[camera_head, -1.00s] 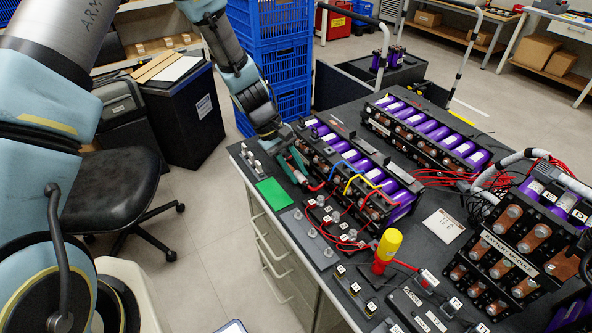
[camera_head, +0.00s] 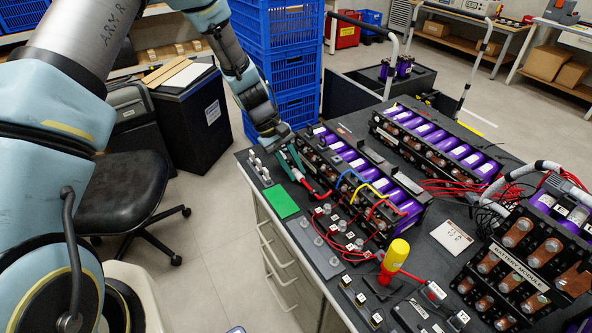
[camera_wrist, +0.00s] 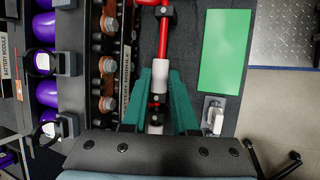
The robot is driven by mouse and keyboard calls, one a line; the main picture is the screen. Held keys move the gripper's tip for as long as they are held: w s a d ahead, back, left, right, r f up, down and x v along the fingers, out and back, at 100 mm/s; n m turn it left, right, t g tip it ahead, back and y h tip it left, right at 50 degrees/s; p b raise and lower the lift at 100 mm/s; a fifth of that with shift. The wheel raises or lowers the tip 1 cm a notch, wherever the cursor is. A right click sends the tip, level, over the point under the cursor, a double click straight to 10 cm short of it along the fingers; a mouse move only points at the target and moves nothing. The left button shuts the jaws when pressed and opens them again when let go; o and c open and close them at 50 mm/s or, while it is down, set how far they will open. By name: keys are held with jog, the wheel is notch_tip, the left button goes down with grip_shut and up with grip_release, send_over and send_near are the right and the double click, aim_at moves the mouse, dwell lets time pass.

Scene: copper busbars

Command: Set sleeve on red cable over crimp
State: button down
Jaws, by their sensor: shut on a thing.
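The red cable (camera_wrist: 165,36) runs down from the top of the wrist view through a black clip (camera_wrist: 164,14). A white sleeve (camera_wrist: 160,70) is around its lower end. My gripper (camera_wrist: 160,78) has teal fingers on both sides of the sleeve and is shut on it. Below the sleeve, between the fingers, is a dark piece with red marks (camera_wrist: 155,101); whether it is the crimp I cannot tell. In the head view my gripper (camera_head: 291,162) is low over the bench's left end, with the sleeve (camera_head: 297,174) and red cable (camera_head: 311,188) in front.
The battery module (camera_head: 352,172) with purple cells and copper busbars stands close beside my gripper. A green mat (camera_head: 281,202) lies flat on the other side. Small metal parts (camera_wrist: 214,112) stand near the right finger. A yellow-handled tool (camera_head: 395,258) stands further along the bench.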

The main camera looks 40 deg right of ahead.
jog(key=c, duration=0.7)
grip_release()
jog(key=shift+w, duration=0.15)
jog(key=b+v, duration=0.2)
jog(key=v, duration=0.9)
jog(key=w+a+r+t+y, duration=0.1)
jog(key=w+a+r+t, duration=0.15)
jog(key=a, duration=0.85)
jog(key=w+a+r+t, duration=0.1)
jog(key=w+a+r, duration=0.15)
jog(key=a, duration=0.85)
jog(key=s+a+r+t, duration=0.1)
jog(key=s+a, duration=0.1)
jog(key=a, duration=0.3)
jog(key=s+a+t+y, duration=0.1)
jog(key=s+a, duration=0.1)
jog(key=a, duration=0.4)
jog(key=s+a+r+t+y, duration=0.1)
jog(key=s+a, duration=0.1)
jog(key=a, duration=0.3)
jog(key=shift+s+a+r, duration=0.3)
jog(key=shift+r, duration=0.1)
